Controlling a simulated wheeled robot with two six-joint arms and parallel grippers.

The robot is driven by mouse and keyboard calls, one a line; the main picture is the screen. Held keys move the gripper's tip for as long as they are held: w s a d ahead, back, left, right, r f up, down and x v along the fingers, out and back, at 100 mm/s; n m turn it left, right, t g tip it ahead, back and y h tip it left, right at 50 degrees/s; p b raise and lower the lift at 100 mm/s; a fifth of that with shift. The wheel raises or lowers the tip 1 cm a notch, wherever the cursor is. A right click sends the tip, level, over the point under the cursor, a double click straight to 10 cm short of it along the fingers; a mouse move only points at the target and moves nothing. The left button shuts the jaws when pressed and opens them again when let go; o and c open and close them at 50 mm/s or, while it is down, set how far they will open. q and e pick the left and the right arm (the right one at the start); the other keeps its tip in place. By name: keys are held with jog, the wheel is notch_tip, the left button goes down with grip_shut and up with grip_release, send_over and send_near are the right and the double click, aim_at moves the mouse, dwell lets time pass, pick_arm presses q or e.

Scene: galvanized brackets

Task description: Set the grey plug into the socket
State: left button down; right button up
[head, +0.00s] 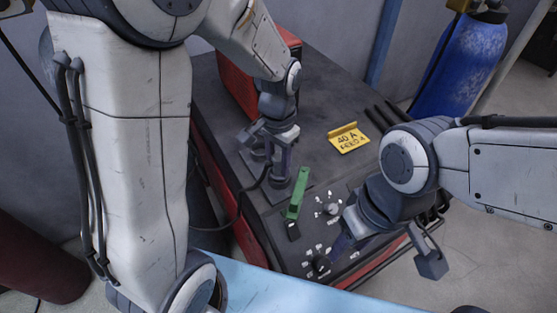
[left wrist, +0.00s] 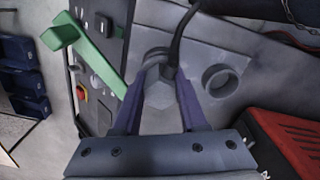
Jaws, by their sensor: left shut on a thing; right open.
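My left gripper (head: 268,152) is low over a grey socket plate (head: 249,162) on the dark bench. It is shut on the grey plug (left wrist: 160,98), which shows between its two fingers in the left wrist view, with a black cable (left wrist: 176,45) running off it. A round grey socket (left wrist: 221,80) lies open and empty to the right of the plug. Another ring (left wrist: 153,53) shows just beyond the plug, partly covered. I cannot tell whether the plug touches it. My right gripper (head: 386,252) is open and empty near the bench's front right edge.
A green lever (head: 298,192) stands close beside the left gripper, with dark knobs (head: 320,264) on the panel in front. A blue cylinder (head: 462,62) is beyond the bench.

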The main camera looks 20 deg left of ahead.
pick_arm(q)
jog(key=shift+c, duration=1.8)
grip_release()
notch_tip(320, 180, up, 10)
jog(key=shift+r+b, duration=0.2)
jog(key=shift+b, duration=0.6)
